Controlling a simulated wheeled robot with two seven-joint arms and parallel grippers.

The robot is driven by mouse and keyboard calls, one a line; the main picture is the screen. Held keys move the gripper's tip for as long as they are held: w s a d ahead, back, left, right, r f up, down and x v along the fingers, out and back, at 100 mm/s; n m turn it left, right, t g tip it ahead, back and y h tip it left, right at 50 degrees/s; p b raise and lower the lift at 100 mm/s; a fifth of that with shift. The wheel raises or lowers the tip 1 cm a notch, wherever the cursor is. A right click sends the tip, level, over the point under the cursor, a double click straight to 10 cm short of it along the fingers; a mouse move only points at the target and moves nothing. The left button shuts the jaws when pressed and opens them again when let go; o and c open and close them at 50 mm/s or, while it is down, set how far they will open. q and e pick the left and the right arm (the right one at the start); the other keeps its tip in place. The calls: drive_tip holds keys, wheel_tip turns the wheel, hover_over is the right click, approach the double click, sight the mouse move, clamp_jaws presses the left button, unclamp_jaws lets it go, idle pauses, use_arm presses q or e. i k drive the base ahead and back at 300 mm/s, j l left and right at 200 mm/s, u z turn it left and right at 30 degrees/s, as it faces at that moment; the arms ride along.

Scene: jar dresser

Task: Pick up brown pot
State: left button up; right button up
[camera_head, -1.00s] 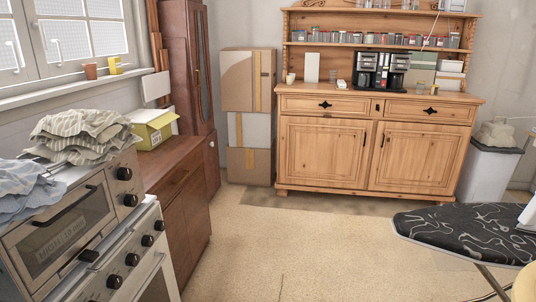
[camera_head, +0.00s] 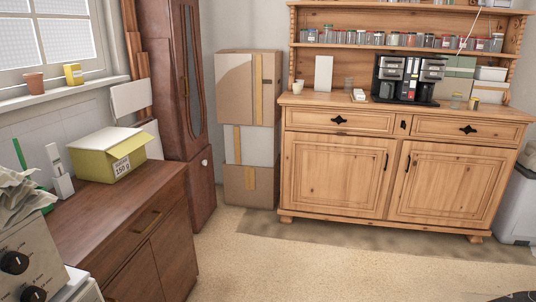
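A small brown pot (camera_head: 34,84) stands upright on the white window sill at the upper left. A small yellow container (camera_head: 73,75) stands to its right on the same sill, a short way apart. Neither of my grippers shows in the view.
A brown wooden cabinet (camera_head: 105,212) stands below the window, with a yellow-green box (camera_head: 108,157) on it. Part of a stove (camera_head: 35,252) fills the lower left corner. A tall dark cabinet, stacked cardboard boxes (camera_head: 247,90) and a wooden dresser (camera_head: 335,175) line the back. The middle floor is open.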

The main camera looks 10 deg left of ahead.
sight(35, 82)
drive_tip(key=i+u, duration=0.1)
drive_tip(key=i, duration=1.3)
drive_tip(key=i+z, duration=0.45)
drive_tip(key=i+j+z, duration=0.15)
drive_tip(key=i+z, duration=0.25)
drive_tip(key=i, duration=0.3)
drive_tip(key=i+z, duration=0.6)
drive_tip(key=i, duration=0.3)
drive_tip(key=u, duration=3.85)
